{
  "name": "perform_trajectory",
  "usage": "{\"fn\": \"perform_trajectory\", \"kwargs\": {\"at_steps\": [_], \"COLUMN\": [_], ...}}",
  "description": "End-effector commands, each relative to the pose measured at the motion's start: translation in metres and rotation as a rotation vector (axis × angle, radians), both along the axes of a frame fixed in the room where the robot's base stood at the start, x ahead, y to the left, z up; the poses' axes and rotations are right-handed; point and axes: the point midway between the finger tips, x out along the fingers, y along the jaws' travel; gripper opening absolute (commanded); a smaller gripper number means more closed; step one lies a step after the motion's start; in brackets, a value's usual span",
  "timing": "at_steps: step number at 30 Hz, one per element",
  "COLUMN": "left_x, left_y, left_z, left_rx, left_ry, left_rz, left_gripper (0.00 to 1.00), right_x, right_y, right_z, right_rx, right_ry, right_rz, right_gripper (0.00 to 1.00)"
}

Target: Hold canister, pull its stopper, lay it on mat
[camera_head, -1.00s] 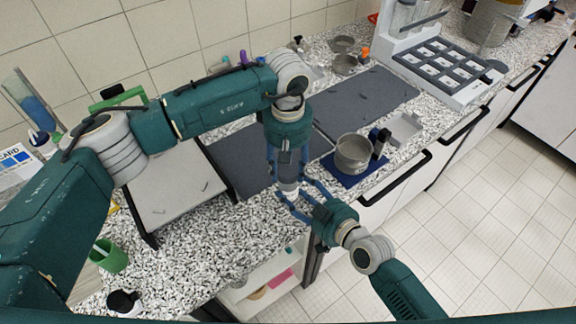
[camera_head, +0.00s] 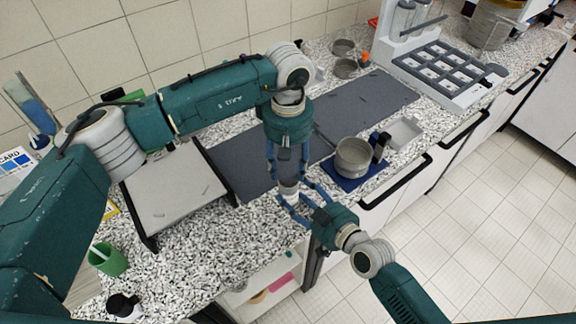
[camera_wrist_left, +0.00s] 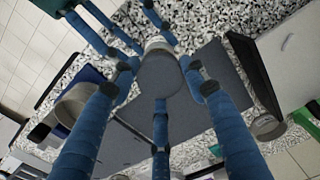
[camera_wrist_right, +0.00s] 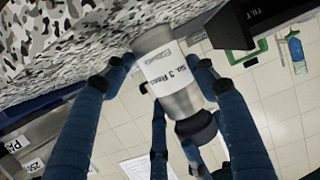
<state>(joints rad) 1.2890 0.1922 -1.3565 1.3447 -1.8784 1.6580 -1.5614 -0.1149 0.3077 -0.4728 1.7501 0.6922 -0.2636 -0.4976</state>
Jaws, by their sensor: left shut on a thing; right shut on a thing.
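A small grey canister (camera_head: 288,190) with a white label stands over the front edge of the counter, between my two grippers. In the right wrist view the canister (camera_wrist_right: 165,75) shows its printed label and a black stopper (camera_wrist_right: 196,128) at one end. My right gripper (camera_head: 303,194) is shut around the canister's body from the lower right. My left gripper (camera_head: 287,178) reaches down from above and is shut at the stopper end; its fingers largely hide the stopper in the head view. I cannot tell whether the stopper sits fully in. A dark grey mat (camera_head: 235,165) lies behind.
A blue mat (camera_head: 345,178) with a metal pot (camera_head: 353,157) lies just right of my grippers. A grey raised plate (camera_head: 175,192) stands to the left, a green cup (camera_head: 108,260) at the front left. A rack (camera_head: 445,72) stands at the back right.

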Motion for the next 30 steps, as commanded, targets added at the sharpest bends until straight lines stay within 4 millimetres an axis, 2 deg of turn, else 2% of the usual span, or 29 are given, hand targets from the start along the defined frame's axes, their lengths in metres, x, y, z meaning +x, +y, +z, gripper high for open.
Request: {"fn": "perform_trajectory", "kwargs": {"at_steps": [10,19,26,27,30], "left_x": [0.0,0.001,0.0,0.0,0.0], "left_y": [0.0,0.0,0.0,0.0,0.0], "left_z": [0.003,0.037,0.04,0.04,0.04], "left_rx": [0.0,0.0,0.0,0.0,0.0], "left_ry": [0.0,-0.002,0.001,0.001,0.001], "left_rz": [0.0,0.0,0.0,0.0,0.0], "left_gripper": [0.13,0.13,0.13,0.13,0.13], "right_x": [0.0,0.0,0.0,0.0,0.0], "right_y": [0.0,0.0,0.0,0.0,0.0], "right_z": [-0.001,-0.001,-0.001,-0.001,-0.001], "right_rx": [-0.001,-0.001,-0.001,-0.001,-0.001], "right_ry": [0.001,0.001,0.001,0.001,0.001], "right_rz": [0.0,0.0,0.0,0.0,0.0], "right_gripper": [0.1,0.1,0.1,0.59,0.79]}}
